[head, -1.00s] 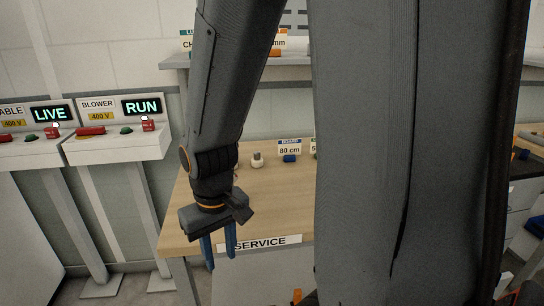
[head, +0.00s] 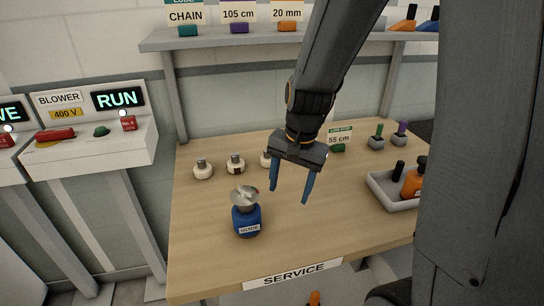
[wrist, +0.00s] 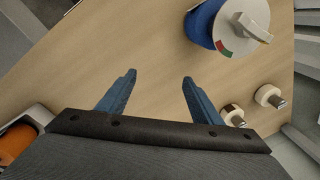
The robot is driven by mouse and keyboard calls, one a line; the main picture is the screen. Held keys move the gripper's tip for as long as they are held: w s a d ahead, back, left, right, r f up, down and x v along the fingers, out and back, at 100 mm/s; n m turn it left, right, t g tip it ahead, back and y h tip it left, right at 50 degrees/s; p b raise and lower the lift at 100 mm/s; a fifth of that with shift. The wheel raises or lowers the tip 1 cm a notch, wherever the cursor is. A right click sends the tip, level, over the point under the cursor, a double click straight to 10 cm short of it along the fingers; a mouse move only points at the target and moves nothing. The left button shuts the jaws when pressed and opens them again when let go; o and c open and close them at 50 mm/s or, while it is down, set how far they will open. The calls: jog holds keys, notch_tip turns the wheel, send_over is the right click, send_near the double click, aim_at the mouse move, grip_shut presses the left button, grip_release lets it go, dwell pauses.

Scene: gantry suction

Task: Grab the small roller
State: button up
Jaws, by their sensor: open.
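Several small cream rollers or knobs with metal stubs stand along the back left of the wooden service table: one at the left (head: 203,170), one with a dark mark (head: 236,165), and one partly hidden behind my gripper (head: 266,159). I cannot tell which is the small roller. Two of them also show at the lower right of the wrist view, one with a dark mark (wrist: 233,114) and one plain (wrist: 269,96). My gripper (head: 290,196) is open and empty above the table, its blue fingers pointing down. It is to the right of the cream pieces and touches none.
A blue labelled container (head: 247,221) with a grey dial top stands at the front left of the table. A grey tray (head: 383,198) holding an orange bottle (head: 412,184) is at the right. A shelf (head: 230,41) crosses behind. The front middle is clear.

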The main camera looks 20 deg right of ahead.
jog(key=w+d+r+m+t+y+p, duration=0.1)
jog(key=w+m, duration=0.9)
jog(key=w, duration=0.2)
jog(key=m+t+y+p, duration=0.1)
jog(key=m, duration=0.8)
send_near(267, 157)
notch_tip(267, 157, down, 2)
jog(key=w, duration=0.2)
jog(key=shift+p+x, duration=1.15)
jog(key=shift+x, duration=2.5)
jog(key=shift+c, duration=0.3)
jog(key=shift+r, duration=0.1)
jog(key=c, duration=1.2)
